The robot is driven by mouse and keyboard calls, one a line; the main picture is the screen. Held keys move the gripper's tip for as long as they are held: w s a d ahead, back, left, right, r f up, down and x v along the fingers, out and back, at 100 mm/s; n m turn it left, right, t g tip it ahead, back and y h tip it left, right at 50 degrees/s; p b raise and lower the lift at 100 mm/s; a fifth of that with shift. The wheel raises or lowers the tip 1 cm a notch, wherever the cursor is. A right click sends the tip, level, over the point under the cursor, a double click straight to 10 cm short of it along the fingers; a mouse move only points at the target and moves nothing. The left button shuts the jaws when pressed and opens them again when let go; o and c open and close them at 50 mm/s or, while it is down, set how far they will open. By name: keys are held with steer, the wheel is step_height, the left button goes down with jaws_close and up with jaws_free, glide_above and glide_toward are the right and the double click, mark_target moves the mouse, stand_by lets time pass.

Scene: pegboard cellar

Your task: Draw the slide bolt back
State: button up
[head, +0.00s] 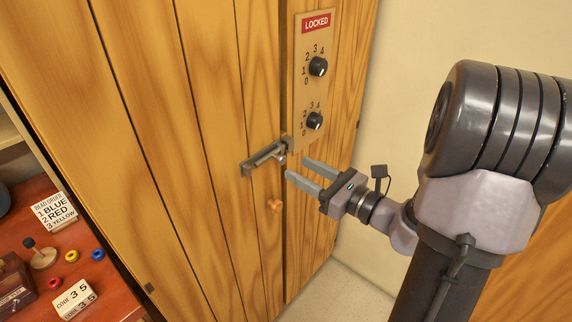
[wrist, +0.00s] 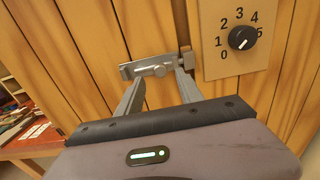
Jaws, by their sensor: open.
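The slide bolt (head: 262,156) is a grey metal bar in a bracket on the wooden door, at the seam beside the dial panel. In the wrist view the bolt (wrist: 158,68) has a small round knob, and its right end meets a catch at the seam. My gripper (head: 296,170) is open and empty, just right of and slightly below the bolt. In the wrist view my gripper's (wrist: 158,88) two fingers point at the bolt, one towards each side of the knob. I cannot tell whether they touch it.
A panel with two dials (head: 317,66) and a red LOCKED sign (head: 317,22) is right of the seam. A red table (head: 100,262) with cards and rings stands at lower left.

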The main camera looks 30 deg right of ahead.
mark_target(284, 160)
steer(key=x, duration=0.5)
steer(key=shift+w, duration=0.15)
jaws_close()
stand_by(1.2)
